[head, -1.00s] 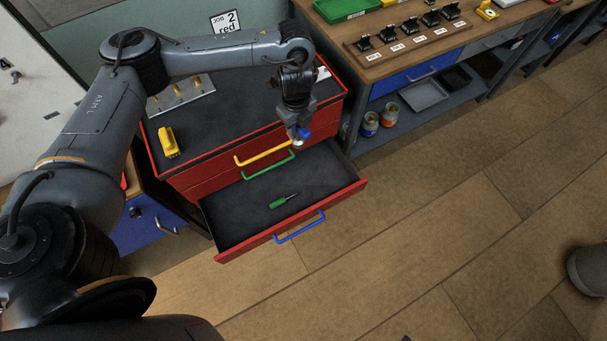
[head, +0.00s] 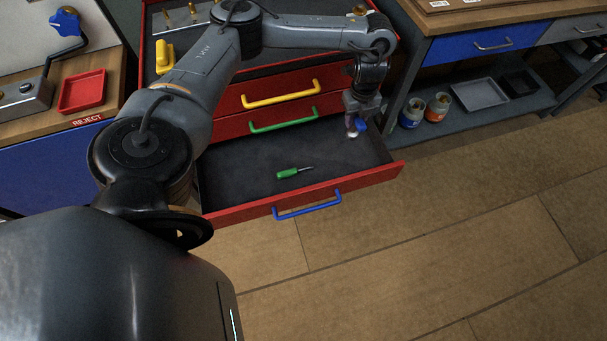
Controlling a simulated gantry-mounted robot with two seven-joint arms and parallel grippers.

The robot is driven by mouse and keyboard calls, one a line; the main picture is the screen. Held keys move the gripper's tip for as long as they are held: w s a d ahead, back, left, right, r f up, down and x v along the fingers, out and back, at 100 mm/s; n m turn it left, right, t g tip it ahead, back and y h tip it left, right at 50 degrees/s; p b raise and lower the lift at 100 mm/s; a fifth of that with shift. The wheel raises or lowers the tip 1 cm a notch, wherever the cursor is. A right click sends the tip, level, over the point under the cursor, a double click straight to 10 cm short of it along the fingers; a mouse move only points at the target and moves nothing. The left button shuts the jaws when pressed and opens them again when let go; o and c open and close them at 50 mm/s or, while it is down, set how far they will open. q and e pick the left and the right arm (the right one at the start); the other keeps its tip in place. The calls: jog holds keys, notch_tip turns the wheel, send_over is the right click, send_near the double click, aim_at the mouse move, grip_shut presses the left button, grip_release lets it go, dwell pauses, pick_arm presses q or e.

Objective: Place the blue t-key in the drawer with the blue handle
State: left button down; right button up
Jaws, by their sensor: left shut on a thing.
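The drawer with the blue handle (head: 308,206) is pulled open, and its dark floor (head: 240,180) shows. A green-handled screwdriver (head: 290,173) lies on that floor. My left gripper (head: 355,128) points down over the right rear part of the open drawer. It is shut on the blue t-key (head: 361,126), of which only a small blue part shows beside the fingers. How high the key is above the drawer floor is hard to tell. My right gripper is not in view.
Shut drawers with a yellow handle (head: 281,94) and a green handle (head: 284,121) are above the open one. A yellow object (head: 165,57) sits on the cabinet top. A workbench with a blue drawer (head: 480,45) stands right. The drawer's left and middle floor is mostly free.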

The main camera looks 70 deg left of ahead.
pick_arm(q)
jog(key=f+b, duration=0.4)
jog(key=f, duration=0.2)
jog(key=s+a+f+b, duration=0.1)
jog(key=f+b, duration=0.2)
jog(key=f, duration=0.3)
jog(key=s+a+f+b, duration=0.1)
jog(key=f+b, duration=0.3)
jog(key=f, duration=0.2)
jog(key=shift+f+b, duration=0.2)
jog(key=shift+b, duration=0.15)
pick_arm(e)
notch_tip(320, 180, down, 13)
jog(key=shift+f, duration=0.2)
pick_arm(q)
jog(key=shift+w, duration=0.1)
jog(key=c, duration=0.8)
grip_release()
jog(key=shift+f, duration=0.1)
